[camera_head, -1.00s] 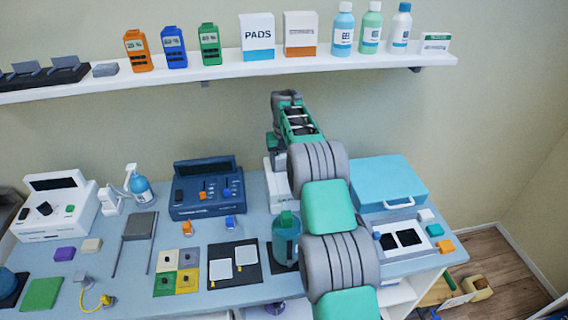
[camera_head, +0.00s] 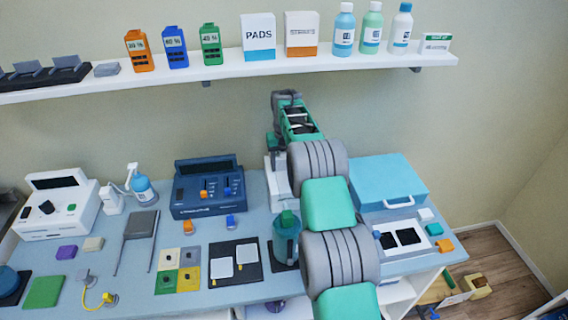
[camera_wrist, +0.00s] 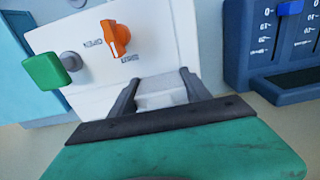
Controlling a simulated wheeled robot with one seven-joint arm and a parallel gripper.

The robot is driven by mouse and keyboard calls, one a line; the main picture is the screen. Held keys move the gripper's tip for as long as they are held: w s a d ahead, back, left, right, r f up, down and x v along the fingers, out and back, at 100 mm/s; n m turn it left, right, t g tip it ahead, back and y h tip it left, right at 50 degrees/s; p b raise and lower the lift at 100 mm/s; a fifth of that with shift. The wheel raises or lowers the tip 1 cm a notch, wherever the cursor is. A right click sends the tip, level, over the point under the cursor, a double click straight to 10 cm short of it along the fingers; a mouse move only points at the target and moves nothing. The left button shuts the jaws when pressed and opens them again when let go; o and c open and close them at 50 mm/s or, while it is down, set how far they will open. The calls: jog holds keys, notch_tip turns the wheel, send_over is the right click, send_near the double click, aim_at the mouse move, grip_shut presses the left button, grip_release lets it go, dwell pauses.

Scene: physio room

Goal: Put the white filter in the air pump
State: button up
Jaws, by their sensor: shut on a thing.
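The white air pump (camera_wrist: 85,55) fills the left and middle of the wrist view. It has an orange knob (camera_wrist: 116,39) with lettering beside it and a green knob (camera_wrist: 46,71). My gripper (camera_wrist: 158,88) is shut on a white piece (camera_wrist: 160,98) low on the pump's face. I cannot tell whether this is the filter or a part of the pump. In the head view the pump (camera_head: 272,180) is mostly hidden behind my arm, and my fingertips are not visible there.
A dark blue console (camera_head: 207,188) stands just left of the pump, with its sliders near my gripper in the wrist view. A light blue case (camera_head: 380,180) is on the right. A teal bottle (camera_head: 286,245) stands in front.

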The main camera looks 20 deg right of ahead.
jog(key=shift+s+d+f, duration=0.15)
jog(key=shift+s+f, duration=0.2)
jog(key=shift+f, duration=0.4)
dwell(0.6)
jog(key=shift+r, duration=0.15)
jog(key=shift+w+d+r+p, duration=0.1)
jog(key=shift+w+r+p, duration=0.05)
jog(key=shift+r+p, duration=0.15)
jog(key=shift+w+d+r+p, duration=0.1)
jog(key=shift+w+r+p, duration=0.05)
jog(key=shift+r, duration=0.25)
jog(key=shift+w+a+r, duration=0.1)
jog(key=shift+a+r, duration=0.1)
jog(key=shift+r, duration=2.35)
